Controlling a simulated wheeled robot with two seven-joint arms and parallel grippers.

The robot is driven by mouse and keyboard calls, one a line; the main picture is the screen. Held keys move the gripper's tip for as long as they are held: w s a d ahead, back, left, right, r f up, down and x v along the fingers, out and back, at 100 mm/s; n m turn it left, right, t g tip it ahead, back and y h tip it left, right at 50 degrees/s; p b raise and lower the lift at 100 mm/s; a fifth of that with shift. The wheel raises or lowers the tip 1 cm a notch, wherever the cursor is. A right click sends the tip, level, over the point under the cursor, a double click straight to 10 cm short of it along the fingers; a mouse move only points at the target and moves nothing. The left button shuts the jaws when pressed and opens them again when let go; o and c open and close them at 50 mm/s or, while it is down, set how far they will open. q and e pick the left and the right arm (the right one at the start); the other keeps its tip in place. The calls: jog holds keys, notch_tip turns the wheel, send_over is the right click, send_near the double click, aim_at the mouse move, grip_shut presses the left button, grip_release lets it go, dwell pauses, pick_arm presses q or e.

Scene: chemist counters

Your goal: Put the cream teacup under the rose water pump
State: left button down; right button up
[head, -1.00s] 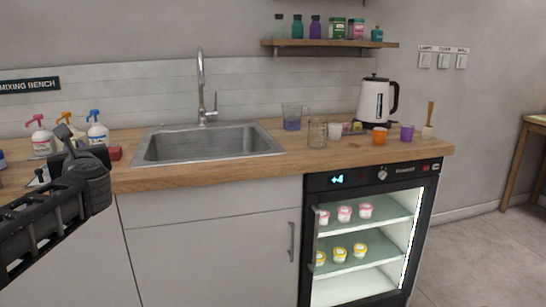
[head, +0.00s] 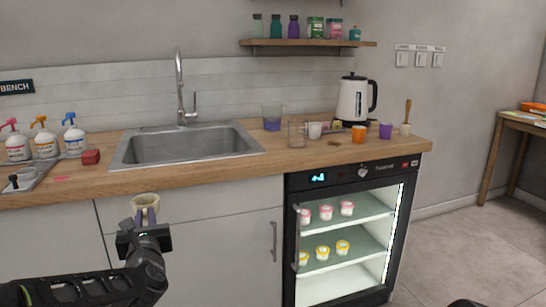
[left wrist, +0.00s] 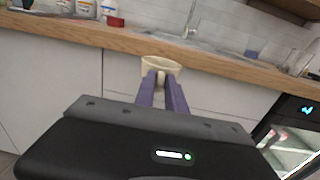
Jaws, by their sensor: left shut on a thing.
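My left gripper (head: 146,222) is shut on the cream teacup (head: 145,201), held in front of the white cabinet, below the counter edge. The left wrist view shows the teacup (left wrist: 161,64) upright between the purple fingers (left wrist: 161,88). Three white pump bottles stand at the counter's left end: one with a pink pump (head: 16,146), one with an orange pump (head: 44,141) and one with a blue pump (head: 73,137). Their labels are too small to read, so I cannot tell which is rose water.
A red block (head: 91,157) sits beside the bottles. The sink (head: 185,147) is right of them. Cups and a kettle (head: 354,101) stand farther right, above a glass-fronted fridge (head: 345,240).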

pick_arm(q)
jog(key=s+d+f+m+h, duration=0.1)
jog(key=s+d+f+h, duration=0.1)
jog(key=d+f, duration=0.35)
jog(key=s+d+f+m+t+h, duration=0.1)
jog(key=s+d+f+m+h, duration=0.1)
jog(key=f, duration=0.6)
jog(key=s+d+f+m+h, duration=0.1)
jog(key=s+d+f+h, duration=0.2)
jog(key=f, duration=0.4)
notch_tip(320, 180, up, 22)
jog(key=p, duration=2.2)
jog(key=shift+w+d+r+y, duration=0.2)
jog(key=shift+d+y, duration=0.1)
jog(key=shift+d, duration=0.1)
jog(key=shift+s, duration=0.1)
jog(key=s, duration=0.1)
jog(key=s+r, duration=0.2)
jog(key=s, duration=0.1)
